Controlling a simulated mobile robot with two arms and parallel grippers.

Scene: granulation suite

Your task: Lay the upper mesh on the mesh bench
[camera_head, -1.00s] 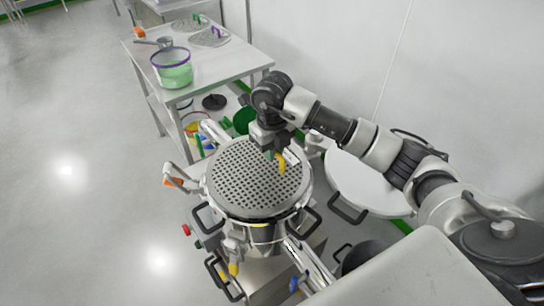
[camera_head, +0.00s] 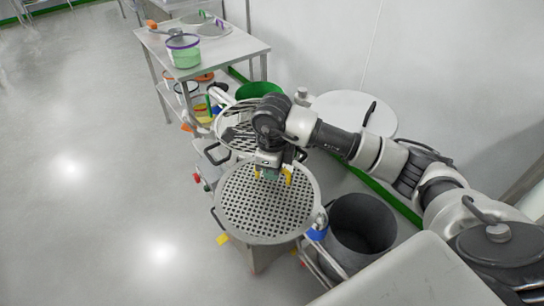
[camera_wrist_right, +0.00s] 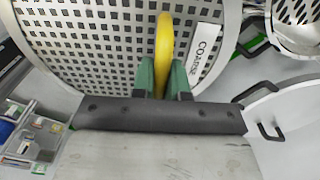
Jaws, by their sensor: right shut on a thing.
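The upper mesh (camera_head: 265,212) is a round perforated steel plate with a yellow handle (camera_head: 289,176) and a "COARSE" label (camera_wrist_right: 205,50) readable in the right wrist view. My right gripper (camera_head: 271,170) is shut on that yellow handle; its green fingertips (camera_wrist_right: 162,78) clasp it in the wrist view. The mesh hangs in front of the sieve machine, apart from it. The mesh bench (camera_head: 240,47) looks to be the steel table at the back, well away from the held mesh. My left gripper is not in view.
A green tub with a purple rim (camera_head: 183,52) and flat meshes (camera_head: 205,22) stand on the bench. The sieve machine, with another perforated plate (camera_head: 233,122), lies between. A white round lid (camera_head: 355,112) and dark open drum (camera_head: 362,228) are at right. Floor at left (camera_head: 90,200) is clear.

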